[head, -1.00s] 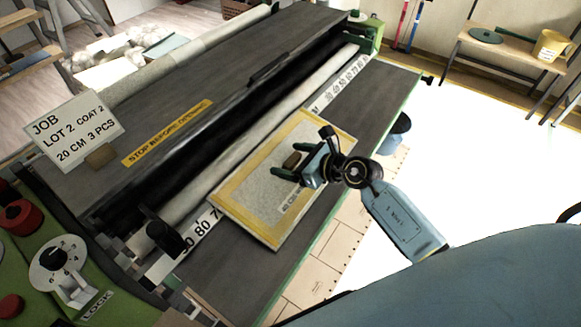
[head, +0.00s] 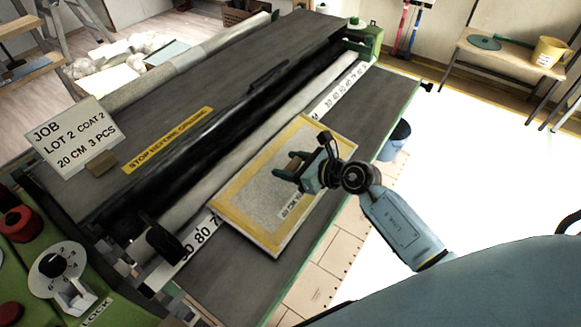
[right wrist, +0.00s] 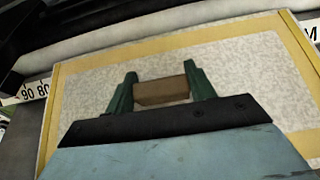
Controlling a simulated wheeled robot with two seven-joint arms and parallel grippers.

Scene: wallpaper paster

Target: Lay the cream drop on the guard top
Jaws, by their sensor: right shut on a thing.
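The cream drop (head: 262,186) is a flat speckled panel with a yellow border and a small white label. It lies tilted in the picture over the front table, beside the long roller. My right gripper (head: 293,170) is above its middle, shut on a brown block (right wrist: 162,90) at the panel's face. In the right wrist view the two green fingers flank the block, with the cream drop (right wrist: 235,65) behind it. I cannot tell whether the panel is clear of the table. The guard top (head: 225,90) is the dark flat cover beyond the roller. My left gripper does not show.
The pale roller (head: 250,142) and a number scale (head: 340,88) run between guard and table. A job sign (head: 76,135) with a small block stands on the guard's left end. A yellow warning label (head: 168,140) marks its front. A blue bucket (head: 396,138) stands beyond the table's right edge.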

